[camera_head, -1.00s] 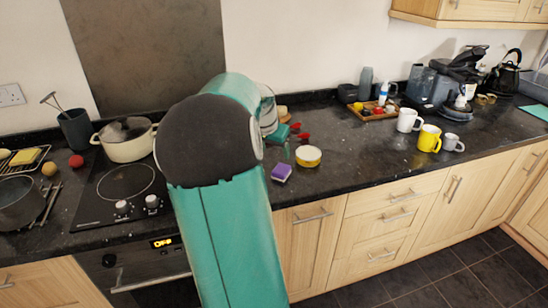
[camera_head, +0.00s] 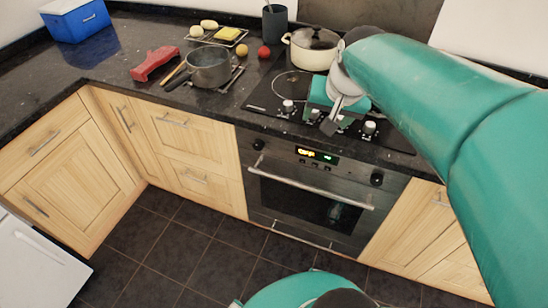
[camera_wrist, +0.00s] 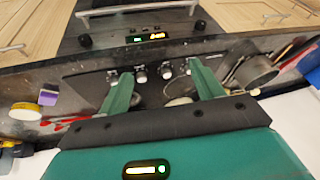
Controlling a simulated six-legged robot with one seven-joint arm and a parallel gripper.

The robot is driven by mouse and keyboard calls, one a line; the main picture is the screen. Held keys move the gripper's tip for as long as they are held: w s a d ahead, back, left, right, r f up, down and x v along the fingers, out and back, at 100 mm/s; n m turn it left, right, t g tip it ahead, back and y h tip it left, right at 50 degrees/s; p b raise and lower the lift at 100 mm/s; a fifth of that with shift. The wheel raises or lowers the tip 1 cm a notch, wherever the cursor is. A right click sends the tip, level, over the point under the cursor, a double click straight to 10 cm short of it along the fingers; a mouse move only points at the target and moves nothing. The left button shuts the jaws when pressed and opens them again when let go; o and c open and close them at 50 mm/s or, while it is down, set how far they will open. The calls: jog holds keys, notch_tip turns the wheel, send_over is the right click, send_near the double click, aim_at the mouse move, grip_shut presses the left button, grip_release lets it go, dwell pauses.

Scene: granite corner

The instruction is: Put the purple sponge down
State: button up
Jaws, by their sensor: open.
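The purple sponge (camera_wrist: 48,96) shows at the left of the wrist view, lying on the dark counter next to a round yellow and white item (camera_wrist: 25,111). It is outside my fingers and apart from them. In the head view now it is out of the picture or hidden by my arm. My gripper (camera_wrist: 160,74) is open, its two green fingers wide apart with nothing between them. In the head view my gripper (camera_head: 336,116) is over the hob's front part, near the knobs.
A cream pot (camera_head: 310,52) stands at the back of the hob (camera_head: 290,85). A grey saucepan (camera_head: 210,68), a red item (camera_head: 152,64) and a blue box (camera_head: 76,20) are on the counter further left. Bare counter (camera_head: 60,75) lies at the left.

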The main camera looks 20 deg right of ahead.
jog(key=s+a+n, duration=0.3)
jog(key=s+a, duration=0.1)
jog(key=a, duration=0.3)
jog(key=s+a+f+n+y, duration=0.1)
jog(key=s+a+n, duration=0.2)
jog(key=a, duration=0.5)
jog(key=shift+s+f+n+t, duration=0.2)
jog(key=shift+s+n+t, duration=0.15)
jog(key=shift+s, duration=0.2)
jog(key=shift+c, duration=0.3)
jog(key=c, duration=0.6)
jog(key=shift+d, duration=0.15)
